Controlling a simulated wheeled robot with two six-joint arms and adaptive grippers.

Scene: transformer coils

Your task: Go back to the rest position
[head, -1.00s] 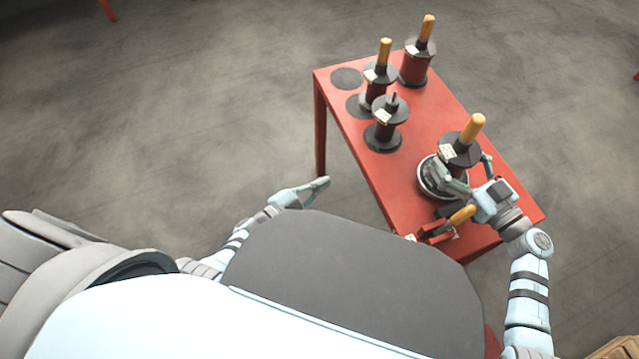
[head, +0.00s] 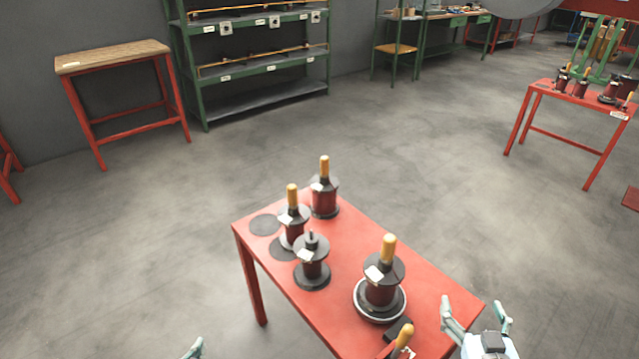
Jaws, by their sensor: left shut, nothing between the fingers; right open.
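My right gripper (head: 475,308) is open and empty at the right edge of the red table, to the right of the front coil (head: 381,291) and apart from it. This coil stands upright on a silver-rimmed round base, with a yellow handle on top. My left gripper (head: 194,348) shows only as a tip at the bottom edge, shut and empty, left of the table and clear of it. The rest of both arms is mostly out of view.
On the red table (head: 350,240) stand two more yellow-handled coils (head: 324,197) (head: 293,228) and one without a handle (head: 311,264). A yellow-handled tool (head: 402,340) lies at the front edge. Another red table (head: 570,98), green shelves (head: 260,65) and a wooden-topped table (head: 112,55) stand farther off.

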